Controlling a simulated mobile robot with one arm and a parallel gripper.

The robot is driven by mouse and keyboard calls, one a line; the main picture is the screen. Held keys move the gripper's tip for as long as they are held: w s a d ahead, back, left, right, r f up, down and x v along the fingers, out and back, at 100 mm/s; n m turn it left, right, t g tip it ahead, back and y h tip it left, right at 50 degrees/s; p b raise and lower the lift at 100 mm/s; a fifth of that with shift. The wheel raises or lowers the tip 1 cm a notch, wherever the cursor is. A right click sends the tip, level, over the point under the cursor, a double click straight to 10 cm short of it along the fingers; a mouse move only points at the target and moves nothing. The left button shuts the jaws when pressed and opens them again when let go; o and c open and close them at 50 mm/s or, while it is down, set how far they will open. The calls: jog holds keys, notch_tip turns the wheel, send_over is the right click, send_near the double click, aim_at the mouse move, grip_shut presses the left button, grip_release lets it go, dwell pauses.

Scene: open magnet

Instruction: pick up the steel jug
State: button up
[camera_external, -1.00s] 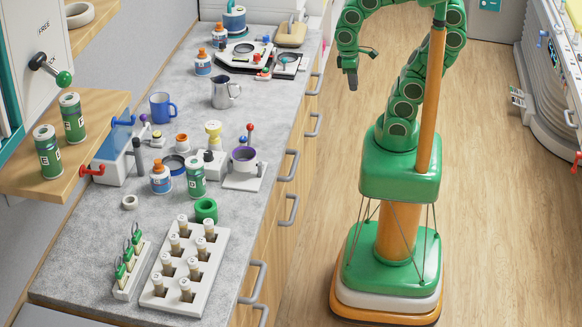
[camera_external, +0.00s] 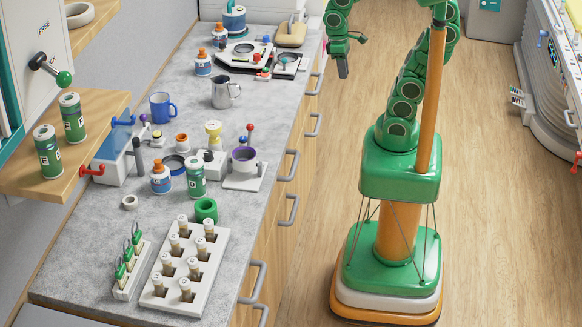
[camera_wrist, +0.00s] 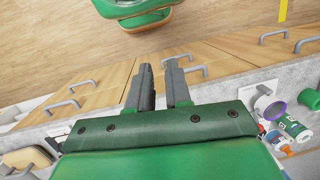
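The steel jug (camera_external: 224,93) stands upright on the grey counter in the external view, near its right edge, handle to the right. Nothing touches it. I cannot make it out in the wrist view, where my gripper's body covers much of the counter. My gripper (camera_external: 343,70) hangs over the floor side, to the right of the jug and the counter edge, apart from both. In the wrist view my gripper (camera_wrist: 161,75) has its two fingers apart with nothing between them.
A blue mug (camera_external: 162,107) stands left of the jug. A black-and-white device (camera_external: 243,54) and a magnifier (camera_external: 287,64) lie behind it. A purple-rimmed cup on a stand (camera_external: 243,159) is in front. Drawer handles (camera_external: 315,124) stick out along the counter front. Bare counter surrounds the jug.

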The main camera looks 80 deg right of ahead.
jog(key=w+a+r+m+y, duration=0.1)
jog(key=w+r+m+y, duration=0.2)
jog(key=w, duration=0.8)
jog(key=w+m+y, duration=0.3)
jog(key=w+y, duration=0.2)
jog(key=w, duration=0.7)
jog(key=w+d+m+t+y, duration=0.2)
jog(key=w+d+m+y, duration=0.1)
jog(key=w+d, duration=0.3)
jog(key=w+d+f+m+t+y, duration=0.2)
jog(key=w+d+f+m+t, duration=0.25)
jog(key=w+d, duration=0.45)
send_near(226, 92)
jog(key=s+f, duration=0.1)
jog(key=s+a+g, duration=0.1)
jog(key=shift+s+a+f, duration=0.2)
jog(key=shift+s+f, duration=0.2)
jog(key=shift+a+f, duration=0.15)
jog(key=shift+f, duration=0.25)
jog(key=shift+x, duration=3.7)
jog(key=shift+s+f, duration=0.1)
jog(key=shift+f, duration=0.05)
grip_shut()
